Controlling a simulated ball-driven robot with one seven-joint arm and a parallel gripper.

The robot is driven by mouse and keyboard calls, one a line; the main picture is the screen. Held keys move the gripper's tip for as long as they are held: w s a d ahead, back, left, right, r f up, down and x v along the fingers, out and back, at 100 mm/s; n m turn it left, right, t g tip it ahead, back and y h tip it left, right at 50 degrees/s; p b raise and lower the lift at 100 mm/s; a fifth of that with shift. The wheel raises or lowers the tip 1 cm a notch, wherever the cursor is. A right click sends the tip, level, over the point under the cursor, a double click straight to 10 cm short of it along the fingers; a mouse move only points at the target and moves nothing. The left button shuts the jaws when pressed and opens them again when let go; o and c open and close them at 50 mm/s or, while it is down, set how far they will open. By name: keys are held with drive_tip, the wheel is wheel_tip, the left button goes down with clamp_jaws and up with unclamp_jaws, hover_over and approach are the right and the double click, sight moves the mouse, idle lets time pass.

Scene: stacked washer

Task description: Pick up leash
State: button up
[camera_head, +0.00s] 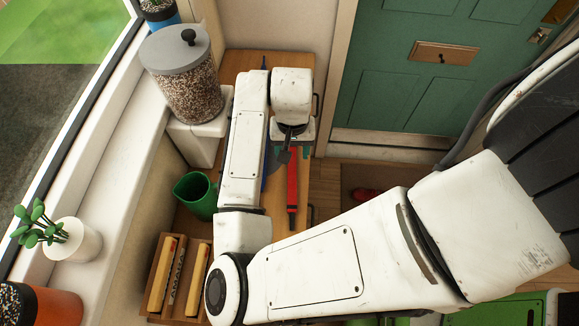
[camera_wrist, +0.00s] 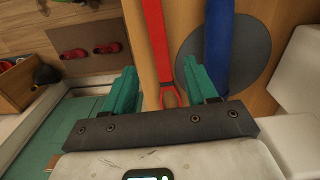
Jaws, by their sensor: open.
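A red strap (camera_wrist: 156,45), which looks like the leash, lies on a wooden top (camera_head: 272,215). In the wrist view it runs up between my teal fingers, with a small loop at its near end. It also shows in the head view (camera_head: 292,187), just below my gripper (camera_head: 292,152). My gripper (camera_wrist: 160,70) is open, with one finger to each side of the strap and a gap on both sides. The fingers do not visibly touch it. The strap's far end is cut off in the wrist view, and my arm hides part of the wooden top in the head view.
A blue strap-like item (camera_wrist: 218,45) lies close to the right finger over a grey disc (camera_wrist: 250,55). Red shoes (camera_wrist: 107,48) lie on the floor.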

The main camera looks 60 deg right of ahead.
sight(292, 169)
wheel_tip(292, 169, down, 3)
drive_tip(key=shift+r, duration=0.1)
drive_tip(key=shift+s+a+f+p, duration=0.15)
drive_tip(key=shift+f+p, duration=0.2)
drive_tip(key=shift+f, duration=0.95)
drive_tip(key=shift+w+a+f+p, duration=0.1)
drive_tip(key=shift+f+p, duration=0.25)
drive_tip(key=shift+f, duration=0.95)
drive_tip(key=shift+c, duration=0.2)
clamp_jaws()
